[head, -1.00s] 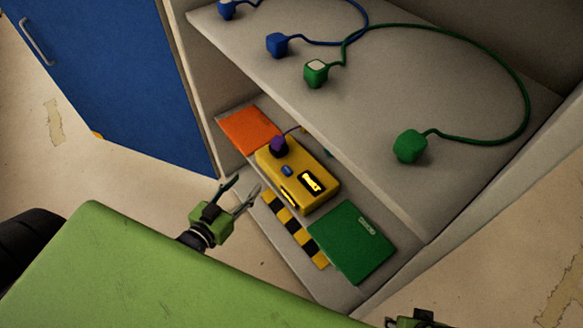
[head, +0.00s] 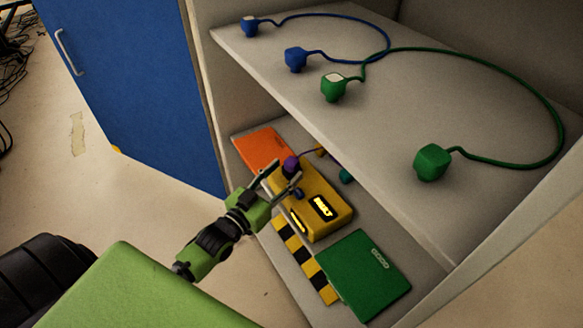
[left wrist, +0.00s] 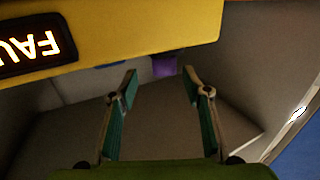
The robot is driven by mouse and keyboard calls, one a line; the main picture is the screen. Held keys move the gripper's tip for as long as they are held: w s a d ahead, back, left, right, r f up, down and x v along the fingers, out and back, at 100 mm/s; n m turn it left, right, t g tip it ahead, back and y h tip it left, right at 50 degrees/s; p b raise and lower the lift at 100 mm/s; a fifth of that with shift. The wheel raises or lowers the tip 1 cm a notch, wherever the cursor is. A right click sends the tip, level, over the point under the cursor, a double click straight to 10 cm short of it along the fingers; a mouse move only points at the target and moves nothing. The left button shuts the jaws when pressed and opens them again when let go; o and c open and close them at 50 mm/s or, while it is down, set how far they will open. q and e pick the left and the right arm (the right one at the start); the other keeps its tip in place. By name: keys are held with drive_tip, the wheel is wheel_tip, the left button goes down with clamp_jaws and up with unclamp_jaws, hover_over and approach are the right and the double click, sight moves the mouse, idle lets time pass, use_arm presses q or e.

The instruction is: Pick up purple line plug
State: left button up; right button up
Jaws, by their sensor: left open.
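The purple plug (head: 291,165) sits at the back end of the yellow box (head: 330,221), with a purple line running off behind it. It also shows as a small purple block in the left wrist view (left wrist: 165,66), beyond and between my fingertips. My left gripper (head: 282,178) is open, its fingers pointing toward the plug in front of the yellow box's left end. Nothing is between the fingers in the left wrist view (left wrist: 160,85). My right gripper is out of view.
The upper shelf (head: 400,130) overhangs the yellow box. Blue plugs (head: 295,60) and green plugs (head: 432,162) with their cords lie on it. An orange panel (head: 263,146) and a green panel (head: 364,274) flank the box. A blue door (head: 130,90) stands at left.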

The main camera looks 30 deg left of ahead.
sight(288, 166)
use_arm(q)
drive_tip(key=w+b, duration=0.1)
drive_tip(key=w, duration=0.2)
drive_tip(key=shift+w+a, duration=0.1)
drive_tip(key=shift+w, duration=0.3)
drive_tip(key=shift+w+r, duration=0.1)
drive_tip(key=shift+w, duration=0.5)
drive_tip(key=c, duration=1.2)
drive_tip(key=shift+r, duration=0.1)
